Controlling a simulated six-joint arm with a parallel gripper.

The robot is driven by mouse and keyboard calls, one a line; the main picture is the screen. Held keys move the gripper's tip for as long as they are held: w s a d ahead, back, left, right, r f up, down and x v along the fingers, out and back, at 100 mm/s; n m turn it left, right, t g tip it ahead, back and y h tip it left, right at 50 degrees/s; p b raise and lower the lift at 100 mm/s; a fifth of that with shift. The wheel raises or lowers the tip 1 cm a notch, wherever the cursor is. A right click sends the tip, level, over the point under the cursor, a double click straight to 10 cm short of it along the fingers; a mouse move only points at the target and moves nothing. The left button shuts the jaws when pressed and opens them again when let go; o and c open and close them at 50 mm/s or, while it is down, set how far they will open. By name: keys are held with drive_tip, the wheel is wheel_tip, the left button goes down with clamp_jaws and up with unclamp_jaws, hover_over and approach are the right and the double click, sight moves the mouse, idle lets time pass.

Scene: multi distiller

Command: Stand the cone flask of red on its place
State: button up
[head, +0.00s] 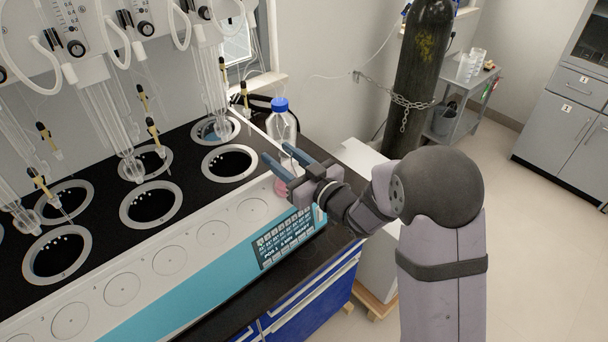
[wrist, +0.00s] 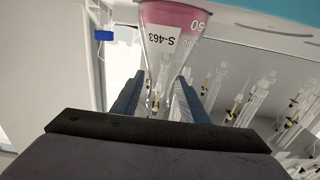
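The cone flask with pinkish-red liquid (head: 283,187) is upright at the right end of the white front ledge, partly hidden by my gripper. In the wrist view the flask (wrist: 174,24) appears upside down, its pink base at the top edge, with a white label reading S-463. My gripper (head: 276,160) reaches in from the right, its two blue fingers apart. In the wrist view the fingers (wrist: 160,78) lie on both sides of the narrowing flask. Whether they touch it is unclear. Round marked places (head: 252,210) line the ledge; whether the flask's base touches one is hidden.
A clear bottle with a blue cap (head: 281,124) stands just behind my gripper. The black distiller top has ringed wells (head: 228,163), with glass tubes (head: 112,120) hanging above. The control panel (head: 287,238) is below the gripper. A gas cylinder (head: 415,75) stands behind.

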drive_tip(key=b+v, duration=0.2)
drive_tip(key=v, duration=0.7)
drive_tip(key=shift+s+d, duration=0.2)
drive_tip(key=shift+s, duration=0.05)
drive_tip(key=s+d+f+m+g+h, duration=0.35)
drive_tip(key=d+f+m+h, duration=0.25)
drive_tip(key=d+f+h, duration=0.8)
drive_tip(key=s+d+m+g, duration=0.1)
drive_tip(key=s+g, duration=0.3)
drive_tip(key=s, duration=0.5)
drive_tip(key=s+d+f+m+g+y, duration=0.1)
drive_tip(key=s+g, duration=0.4)
drive_tip(key=s, duration=0.5)
drive_tip(key=shift+s+d+f+m, duration=0.3)
drive_tip(key=shift+d+m, duration=0.2)
drive_tip(key=shift+d, duration=0.35)
drive_tip(key=shift+r, duration=0.1)
